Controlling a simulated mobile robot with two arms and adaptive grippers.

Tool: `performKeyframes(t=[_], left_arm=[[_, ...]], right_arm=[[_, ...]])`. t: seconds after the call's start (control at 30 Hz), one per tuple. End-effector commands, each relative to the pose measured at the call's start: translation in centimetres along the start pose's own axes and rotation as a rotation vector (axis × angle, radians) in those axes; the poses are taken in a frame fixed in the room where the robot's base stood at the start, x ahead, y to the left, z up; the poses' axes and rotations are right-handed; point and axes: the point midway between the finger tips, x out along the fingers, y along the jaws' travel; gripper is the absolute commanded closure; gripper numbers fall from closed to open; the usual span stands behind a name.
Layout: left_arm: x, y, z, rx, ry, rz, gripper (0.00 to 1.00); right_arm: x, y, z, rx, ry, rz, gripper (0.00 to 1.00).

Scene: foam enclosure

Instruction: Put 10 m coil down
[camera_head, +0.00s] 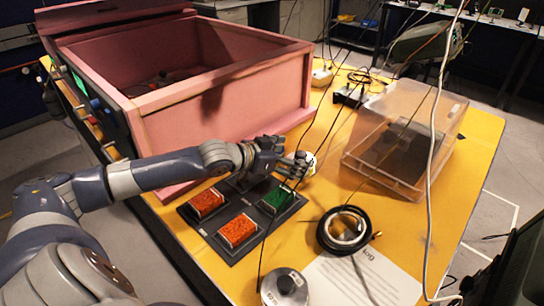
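A black ring-shaped coil (323,232) lies on the yellow table, beside the upper edge of a white printed sheet. A small brass-coloured end shows at its right side. No label on it is readable. My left gripper (301,165) is over the table, behind and to the left of the coil and apart from it. A small whitish shape shows at its fingertips; I cannot tell whether it is held, or how far the fingers are open. My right gripper is not in view.
A pink foam enclosure (225,103) stands behind my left arm. A dark tray (228,253) holds two orange blocks and a green block. A clear plastic box (378,181) stands at the right. A round metal piece (285,288) is at the front. Thin cables hang across the view.

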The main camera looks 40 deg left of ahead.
Motion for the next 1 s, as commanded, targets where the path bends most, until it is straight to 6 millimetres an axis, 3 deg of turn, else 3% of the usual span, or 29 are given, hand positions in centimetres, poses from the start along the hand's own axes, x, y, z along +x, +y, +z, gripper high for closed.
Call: performKeyframes(t=[0.27, 0.9, 1.0], left_arm=[[-2.9, 0.1, 0.2, 0.003, -0.005, 0.001, 0.08], [-5.7, 0.1, 0.1, 0.001, -0.004, 0.001, 0.08], [-6.2, 0.1, -0.2, -0.004, -0.002, 0.003, 0.08]], right_arm=[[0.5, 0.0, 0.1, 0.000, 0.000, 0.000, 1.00], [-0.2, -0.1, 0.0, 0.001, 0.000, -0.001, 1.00], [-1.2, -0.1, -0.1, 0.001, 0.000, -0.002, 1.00]])
